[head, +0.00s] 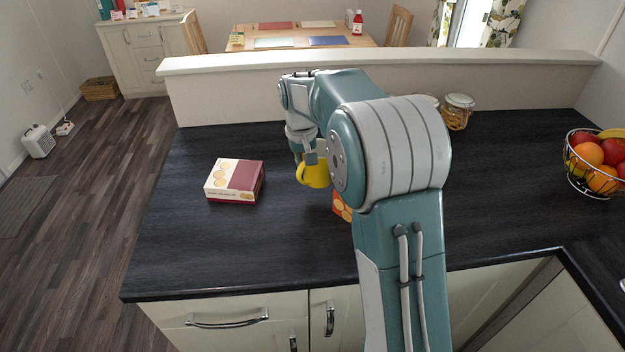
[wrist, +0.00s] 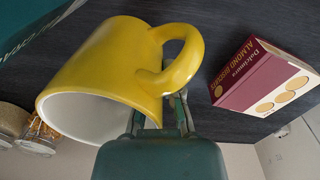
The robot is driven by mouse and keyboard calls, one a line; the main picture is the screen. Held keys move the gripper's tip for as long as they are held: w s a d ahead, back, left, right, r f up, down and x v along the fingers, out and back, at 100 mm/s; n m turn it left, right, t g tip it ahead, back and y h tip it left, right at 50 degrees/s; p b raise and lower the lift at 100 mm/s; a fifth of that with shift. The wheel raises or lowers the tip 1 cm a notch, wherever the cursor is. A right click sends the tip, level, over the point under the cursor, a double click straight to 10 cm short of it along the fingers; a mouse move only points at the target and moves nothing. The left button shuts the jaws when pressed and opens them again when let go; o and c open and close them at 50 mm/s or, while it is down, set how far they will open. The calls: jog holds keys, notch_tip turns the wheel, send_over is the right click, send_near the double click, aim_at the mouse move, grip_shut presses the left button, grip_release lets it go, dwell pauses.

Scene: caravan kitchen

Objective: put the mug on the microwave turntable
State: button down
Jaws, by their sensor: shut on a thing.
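A yellow mug (head: 315,174) with a white inside hangs from my gripper (head: 311,156) over the dark worktop, partly behind my arm in the head view. In the wrist view the mug (wrist: 120,75) fills the left and middle, its handle to the right and its mouth facing down-left in the picture. My gripper (wrist: 175,115) is shut on the mug near the handle, with the fingers partly hidden behind it. I cannot tell the mug's exact height above the worktop. No microwave or turntable shows in either view.
A maroon and cream biscuit box (head: 235,181) lies left of the mug on the worktop (head: 240,245). An orange box (head: 342,207) is partly hidden by my arm. Jars (head: 457,111) stand behind, and a wire fruit basket (head: 594,165) at right. The front left worktop is clear.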

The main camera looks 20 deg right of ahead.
aim_at(313, 180)
jog(key=shift+w+d+f, duration=0.1)
jog(key=shift+d+f, duration=0.4)
jog(key=shift+f, duration=0.05)
jog(key=f, duration=0.1)
jog(key=d+f, duration=0.1)
jog(key=f, duration=0.1)
jog(key=shift+w+d+f, duration=0.1)
jog(key=shift+d+f, duration=0.15)
jog(key=shift+f, duration=0.55)
jog(key=c, duration=0.8)
grip_release()
jog(key=shift+f, duration=0.1)
